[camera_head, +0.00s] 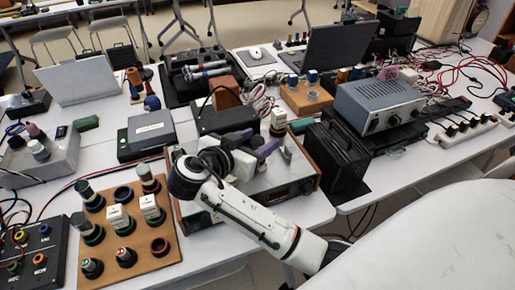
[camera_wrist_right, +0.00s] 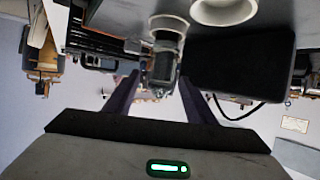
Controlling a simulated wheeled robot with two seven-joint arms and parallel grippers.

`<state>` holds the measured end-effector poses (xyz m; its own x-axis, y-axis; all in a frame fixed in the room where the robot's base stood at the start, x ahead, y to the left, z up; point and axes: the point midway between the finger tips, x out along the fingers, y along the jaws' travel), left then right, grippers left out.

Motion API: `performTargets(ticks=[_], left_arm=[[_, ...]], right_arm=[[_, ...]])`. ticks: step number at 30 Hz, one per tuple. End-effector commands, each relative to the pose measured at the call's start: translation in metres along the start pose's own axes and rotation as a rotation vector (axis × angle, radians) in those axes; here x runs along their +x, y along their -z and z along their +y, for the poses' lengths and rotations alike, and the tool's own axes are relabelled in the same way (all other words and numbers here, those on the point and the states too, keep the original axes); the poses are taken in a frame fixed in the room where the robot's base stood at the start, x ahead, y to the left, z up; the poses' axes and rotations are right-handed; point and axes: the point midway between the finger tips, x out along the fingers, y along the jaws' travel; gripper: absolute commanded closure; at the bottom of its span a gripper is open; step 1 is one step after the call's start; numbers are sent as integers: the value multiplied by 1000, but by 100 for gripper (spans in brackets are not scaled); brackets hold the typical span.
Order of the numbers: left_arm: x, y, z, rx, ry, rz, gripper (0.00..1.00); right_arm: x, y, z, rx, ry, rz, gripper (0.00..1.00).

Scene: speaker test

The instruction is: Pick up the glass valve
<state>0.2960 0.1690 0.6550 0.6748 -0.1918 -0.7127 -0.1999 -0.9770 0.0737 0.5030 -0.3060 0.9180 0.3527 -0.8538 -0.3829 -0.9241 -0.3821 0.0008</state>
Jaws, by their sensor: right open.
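My right gripper (camera_head: 262,143) reaches over a wood-sided amplifier (camera_head: 318,182) in the head view, with its purple fingers open. A small upright valve-like piece with a pale top (camera_head: 278,119) stands just beyond the fingertips. In the right wrist view, a dark cylinder with a pale ring (camera_wrist_right: 163,62) shows between the open fingers (camera_wrist_right: 160,92), and I see no grip on it. I cannot tell which piece is the glass valve. A wooden socket board (camera_head: 172,248) at the lower left holds several dark and white-boxed valves. My left gripper is not in view.
A black finned box (camera_head: 337,158) stands close right of my gripper, with a grey metal instrument (camera_head: 380,101) behind it. A black-and-green box (camera_head: 147,133) is to the left. Cables and a power strip (camera_head: 466,130) lie at right. The table is crowded.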

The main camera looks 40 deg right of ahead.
Motion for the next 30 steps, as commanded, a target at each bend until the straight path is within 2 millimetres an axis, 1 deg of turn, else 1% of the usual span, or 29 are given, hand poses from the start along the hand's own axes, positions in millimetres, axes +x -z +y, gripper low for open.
performTargets(ticks=[3, 4, 8, 9, 12, 19, 22, 26, 30], left_arm=[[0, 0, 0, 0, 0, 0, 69], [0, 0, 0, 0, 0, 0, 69], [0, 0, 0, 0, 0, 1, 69], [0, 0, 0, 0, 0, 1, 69], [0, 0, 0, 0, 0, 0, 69], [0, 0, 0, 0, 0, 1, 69], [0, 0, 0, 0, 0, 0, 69], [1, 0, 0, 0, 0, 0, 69], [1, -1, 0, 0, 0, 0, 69]], right_arm=[[0, 0, 0, 0, 0, 0, 50], [0, 0, 0, 0, 0, 0, 52], [0, 0, 0, 0, 0, 0, 73], [0, 0, 0, -1, 0, 0, 80], [0, 0, 0, -1, 0, 0, 95], [-1, 1, 0, 1, 1, 0, 95], [-4, 9, -1, 4, 2, 0, 95], [-14, 30, -1, 7, 3, -1, 95], [-25, 58, -1, 8, 4, 0, 95]])
